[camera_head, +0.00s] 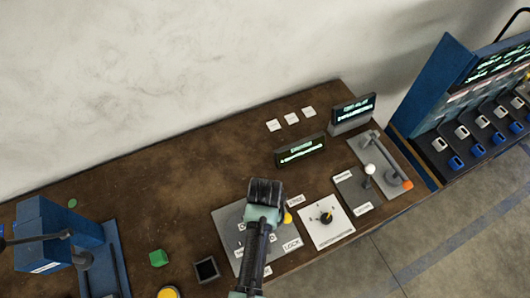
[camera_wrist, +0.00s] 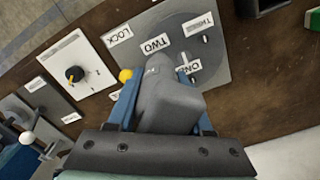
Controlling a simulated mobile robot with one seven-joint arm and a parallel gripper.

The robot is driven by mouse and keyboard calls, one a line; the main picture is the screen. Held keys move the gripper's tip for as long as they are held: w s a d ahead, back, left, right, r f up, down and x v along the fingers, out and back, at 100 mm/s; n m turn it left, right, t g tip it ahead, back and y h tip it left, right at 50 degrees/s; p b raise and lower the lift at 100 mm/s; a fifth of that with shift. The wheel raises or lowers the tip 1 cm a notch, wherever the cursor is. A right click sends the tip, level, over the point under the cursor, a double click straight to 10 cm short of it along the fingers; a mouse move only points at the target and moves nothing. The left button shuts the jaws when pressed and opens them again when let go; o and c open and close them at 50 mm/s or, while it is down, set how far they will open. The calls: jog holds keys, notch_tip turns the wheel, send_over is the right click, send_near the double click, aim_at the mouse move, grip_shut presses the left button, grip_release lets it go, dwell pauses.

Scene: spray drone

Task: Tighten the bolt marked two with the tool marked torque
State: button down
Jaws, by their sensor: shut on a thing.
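My gripper (camera_wrist: 157,82) has its two blue fingers on either side of a grey, blocky tool (camera_wrist: 168,105) and is shut on it. The tool's marking is too small to read. Its far end lies over the grey bolt plate (camera_wrist: 135,25), just below the label TWO (camera_wrist: 154,45). The bolt marked two is hidden by the tool, so I cannot tell whether they touch. The labels ONE (camera_wrist: 190,67) and THREE (camera_wrist: 197,24) show beside it. In the head view, my arm covers the middle of the plate (camera_head: 228,215), and the fingertips are hidden.
A yellow knob (camera_head: 288,217) sits at the plate's edge between FREE and LOCK (camera_head: 292,244). A dial panel (camera_head: 338,231) and a white-balled lever (camera_head: 369,170) stand to the right.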

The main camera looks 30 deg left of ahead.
jog(key=shift+f+b, duration=0.6)
jog(key=shift+f, duration=0.35)
dwell(0.4)
jog(key=shift+f+p, duration=0.3)
jog(key=shift+p, duration=0.15)
dwell(1.9)
jog(key=shift+r+p, duration=0.15)
jog(key=shift+p, duration=0.15)
dwell(0.4)
notch_tip(320, 180, up, 5)
jog(key=p, duration=0.5)
jog(key=shift+r, duration=1)
